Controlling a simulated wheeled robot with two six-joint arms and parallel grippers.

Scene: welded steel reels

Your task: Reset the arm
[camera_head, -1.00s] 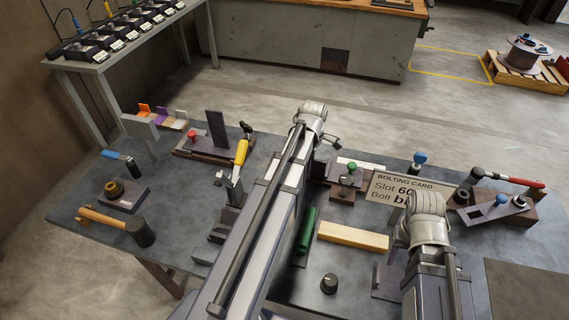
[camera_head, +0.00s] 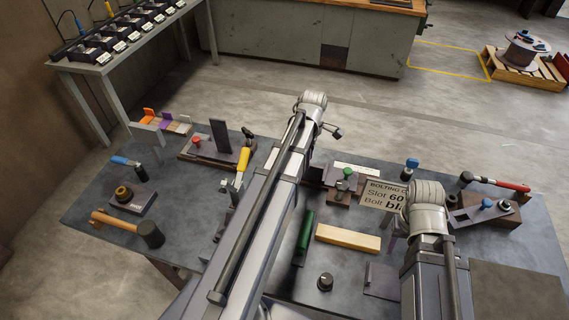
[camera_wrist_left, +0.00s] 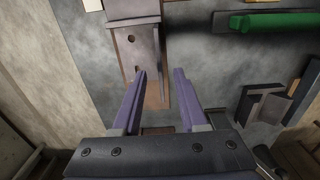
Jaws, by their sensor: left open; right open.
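My left arm (camera_head: 262,215) reaches up across the middle of the workbench (camera_head: 185,235) in the head view. Its gripper is hidden there behind the arm. In the left wrist view my left gripper (camera_wrist_left: 161,72) is open with nothing between its two purple-grey fingers. Below the fingers is a grey bracket with holes (camera_wrist_left: 133,45) on a brown base. My right arm (camera_head: 428,270) stands over the right part of the bench, bent at a pale joint.
On the bench are a hammer (camera_head: 128,226), a yellow-handled tool (camera_head: 241,165), a green cylinder (camera_head: 305,232), a pale yellow block (camera_head: 348,238) and a red-handled tool (camera_head: 500,184). The bolting card (camera_head: 379,196) is partly covered by my right arm. Open floor lies behind the bench.

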